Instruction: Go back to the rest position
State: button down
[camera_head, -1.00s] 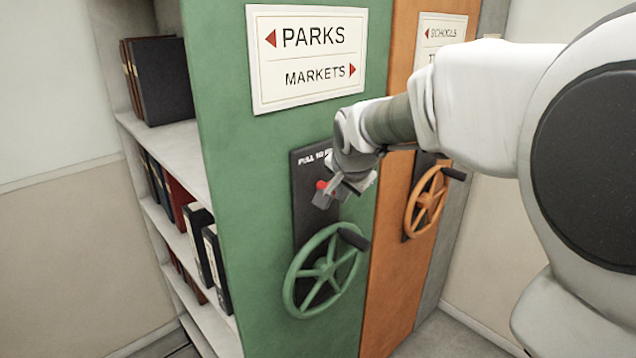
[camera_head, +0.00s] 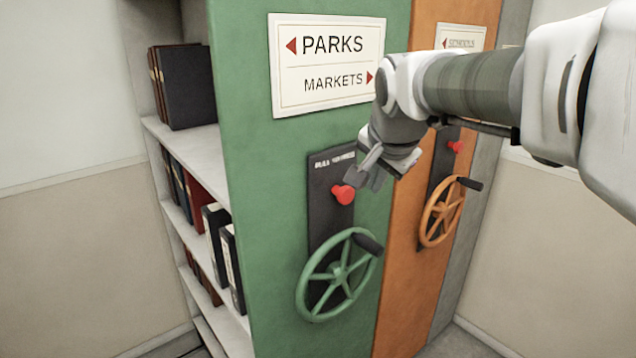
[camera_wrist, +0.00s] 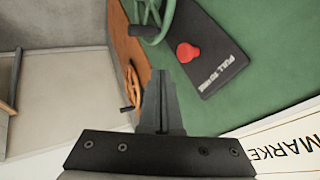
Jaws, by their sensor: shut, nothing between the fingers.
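My gripper (camera_head: 367,176) is shut and empty in the head view, in front of the green cabinet end panel (camera_head: 255,200). It hangs up and to the right of the red knob (camera_head: 343,194) on that panel's dark plate, apart from it in the picture. In the wrist view the closed fingers (camera_wrist: 161,90) point away from the camera, with nothing between them. The red knob also shows in the wrist view (camera_wrist: 188,52), to the right of the fingers and clear of them.
A green handwheel (camera_head: 338,275) sticks out below the red knob. The orange cabinet panel (camera_head: 400,270) stands to the right with its own orange wheel (camera_head: 442,212) and red knob (camera_head: 455,147). Open shelves (camera_head: 190,150) with binders are at left. A sign (camera_head: 325,62) is above.

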jog(key=shift+s, duration=0.1)
jog(key=s+d+f+n+g, duration=0.1)
jog(key=s+f+n, duration=0.3)
jog(key=s, duration=0.7)
jog(key=s+f+n+g, duration=0.1)
jog(key=s+f+n, duration=0.4)
jog(key=s, duration=0.6)
jog(key=shift+s+d+f, duration=0.3)
jog(key=shift+d+f, duration=0.1)
jog(key=shift+f, duration=0.25)
jog(key=shift+s, duration=0.1)
